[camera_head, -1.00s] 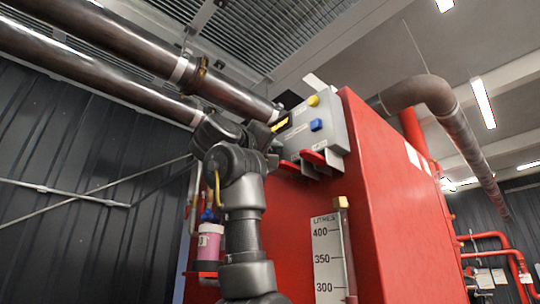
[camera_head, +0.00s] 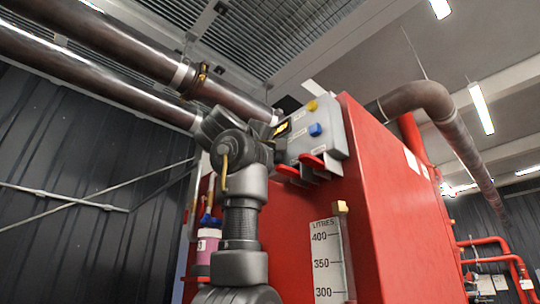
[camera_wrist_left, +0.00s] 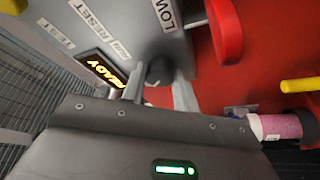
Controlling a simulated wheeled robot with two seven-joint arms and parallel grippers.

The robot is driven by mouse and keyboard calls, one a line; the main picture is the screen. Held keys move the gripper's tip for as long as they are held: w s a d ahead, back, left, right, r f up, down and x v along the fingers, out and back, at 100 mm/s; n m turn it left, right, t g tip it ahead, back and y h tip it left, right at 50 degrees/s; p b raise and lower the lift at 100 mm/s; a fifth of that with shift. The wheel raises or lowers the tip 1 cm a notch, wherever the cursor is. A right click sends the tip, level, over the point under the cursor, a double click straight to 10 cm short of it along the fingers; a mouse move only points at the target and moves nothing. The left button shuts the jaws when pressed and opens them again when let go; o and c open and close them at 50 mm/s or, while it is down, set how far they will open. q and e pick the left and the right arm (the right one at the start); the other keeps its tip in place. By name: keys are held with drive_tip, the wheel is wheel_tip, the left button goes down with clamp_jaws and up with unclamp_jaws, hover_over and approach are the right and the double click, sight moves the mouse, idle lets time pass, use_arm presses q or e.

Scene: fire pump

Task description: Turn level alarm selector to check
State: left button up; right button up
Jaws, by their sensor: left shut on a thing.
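A grey control box (camera_head: 335,130) is on the red tank, with a blue button (camera_head: 315,129), a yellow button (camera_head: 312,105) and red levers (camera_head: 312,163) along its lower edge. My left gripper (camera_wrist_left: 158,88) is at the box's left end. In the head view my own wrist mostly hides it. In the left wrist view its fingers close around a dark rounded knob (camera_wrist_left: 159,68), beside the "LOW" label (camera_wrist_left: 165,14). The fingers hide part of the knob, so its pointing direction cannot be told. A red lever (camera_wrist_left: 226,30) stands apart from the fingers. My right gripper is not in view.
A lit display (camera_wrist_left: 104,70) is just left of the fingers in the left wrist view. Thick pipes (camera_head: 100,40) run above my left arm. A pink bottle (camera_head: 207,245) is behind the arm, and a litre gauge (camera_head: 328,260) is on the tank front.

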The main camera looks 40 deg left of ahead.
use_arm(q)
drive_tip(key=o, duration=1)
drive_tip(key=b+v, duration=0.5)
drive_tip(key=v, duration=0.5)
drive_tip(key=shift+s+f+b, duration=0.1)
drive_tip(key=shift+s+b, duration=0.3)
